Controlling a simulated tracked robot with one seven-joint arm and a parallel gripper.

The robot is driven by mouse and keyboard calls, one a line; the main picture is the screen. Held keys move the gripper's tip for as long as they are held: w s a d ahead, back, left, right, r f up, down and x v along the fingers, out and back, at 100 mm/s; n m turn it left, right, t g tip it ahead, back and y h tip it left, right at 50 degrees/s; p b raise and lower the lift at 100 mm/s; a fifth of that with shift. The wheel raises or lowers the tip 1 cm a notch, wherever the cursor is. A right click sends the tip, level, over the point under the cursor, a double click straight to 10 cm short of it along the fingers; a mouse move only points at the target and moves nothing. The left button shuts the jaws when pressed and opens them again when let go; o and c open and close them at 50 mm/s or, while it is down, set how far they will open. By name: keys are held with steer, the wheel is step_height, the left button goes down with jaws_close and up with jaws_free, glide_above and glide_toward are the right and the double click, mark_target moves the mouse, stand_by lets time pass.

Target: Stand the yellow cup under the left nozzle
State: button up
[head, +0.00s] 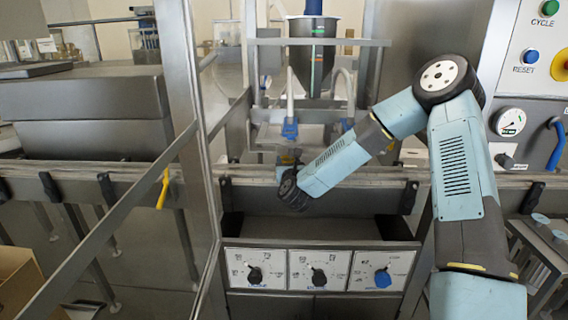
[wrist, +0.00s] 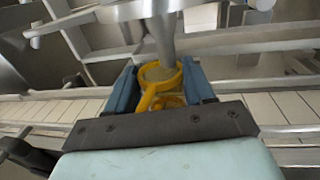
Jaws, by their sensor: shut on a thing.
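The yellow cup (wrist: 148,97) is in the wrist view between the two blue fingers of my gripper (wrist: 161,84). My gripper is shut on it, and its rim faces up toward the camera. A grey metal tube (wrist: 163,38) comes down just beyond the cup's rim; I cannot tell whether it is over the opening. In the head view the left nozzle (head: 290,129), with a blue end, hangs below the steel hopper. My wrist is just below and in front of it, and hides the cup and most of my gripper.
The slatted conveyor (wrist: 282,107) runs left to right beneath my gripper, with metal rails along it. The right nozzle (head: 346,124) hangs close to the right of the left one. A dial panel (head: 319,271) is below. A steel frame post (head: 195,110) stands at the left.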

steer(key=shift+s+d, duration=0.1)
steer(key=shift+s, duration=0.05)
steer(key=shift+s+d, duration=0.2)
steer(key=shift+d, duration=0.3)
steer(key=o, duration=1.1)
steer(key=shift+a, duration=0.1)
steer(key=s, duration=0.4)
steer(key=s+d, duration=0.1)
steer(key=s, duration=0.8)
steer(key=shift+s+d+f, duration=0.1)
steer(key=shift+s+d, duration=0.15)
steer(key=shift+s, duration=0.1)
